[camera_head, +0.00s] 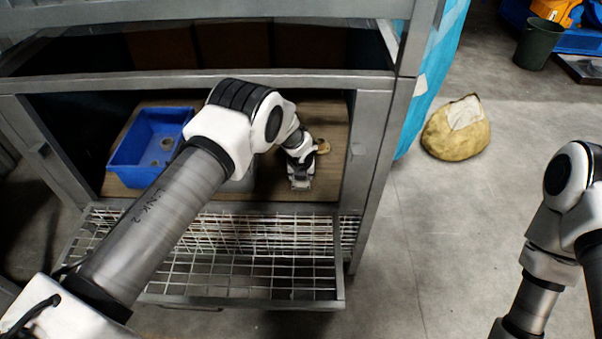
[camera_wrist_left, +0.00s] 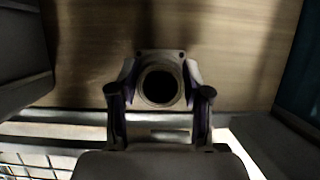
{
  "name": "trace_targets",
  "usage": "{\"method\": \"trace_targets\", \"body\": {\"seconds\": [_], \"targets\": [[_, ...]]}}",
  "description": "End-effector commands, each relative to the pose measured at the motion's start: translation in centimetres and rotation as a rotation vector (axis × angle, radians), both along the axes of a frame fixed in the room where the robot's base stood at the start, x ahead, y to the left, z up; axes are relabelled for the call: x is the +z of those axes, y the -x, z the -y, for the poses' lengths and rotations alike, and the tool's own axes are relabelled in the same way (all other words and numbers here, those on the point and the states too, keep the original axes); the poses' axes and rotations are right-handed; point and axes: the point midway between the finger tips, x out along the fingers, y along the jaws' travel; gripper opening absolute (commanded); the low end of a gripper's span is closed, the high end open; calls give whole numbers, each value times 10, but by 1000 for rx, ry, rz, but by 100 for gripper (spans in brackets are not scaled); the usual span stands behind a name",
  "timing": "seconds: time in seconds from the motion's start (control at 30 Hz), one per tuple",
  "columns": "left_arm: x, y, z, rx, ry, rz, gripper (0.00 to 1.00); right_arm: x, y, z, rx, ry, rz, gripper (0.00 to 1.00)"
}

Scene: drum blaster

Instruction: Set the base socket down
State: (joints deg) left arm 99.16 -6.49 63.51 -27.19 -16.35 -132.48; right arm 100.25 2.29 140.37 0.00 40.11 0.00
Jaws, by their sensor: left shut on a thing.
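The base socket (camera_wrist_left: 160,101) is a pale, squarish piece with a round collar and a dark round hole, seen from above in the left wrist view. My left gripper (camera_head: 300,178) is shut on it, one finger on each side. It hangs over the front part of the wooden shelf (camera_wrist_left: 235,60), close to the metal front edge. I cannot tell whether the socket's underside touches the shelf.
A blue bin (camera_head: 128,172) stands on the shelf's left, and a greyish container (camera_head: 240,184) is partly hidden behind my left arm. A wire basket (camera_head: 250,270) juts out below. Metal posts (camera_head: 368,165) flank the opening.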

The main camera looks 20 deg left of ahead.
Motion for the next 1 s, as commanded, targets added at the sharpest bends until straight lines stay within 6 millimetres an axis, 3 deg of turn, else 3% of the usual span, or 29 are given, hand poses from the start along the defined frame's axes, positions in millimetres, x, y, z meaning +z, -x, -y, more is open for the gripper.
{"method": "trace_targets", "body": {"seconds": [0.93, 0.97, 1.0], "targets": [[-13, 0, 0, 0, 0, 0, 0, -9, 0, 0, 0, 0, 0, 40], [-12, 0, 0, 0, 0, 0, 55, -9, 0, 0, 0, 0, 0, 40], [-12, 0, 0, 0, 0, 0, 69, -8, 0, 0, 0, 0, 0, 40]]}}
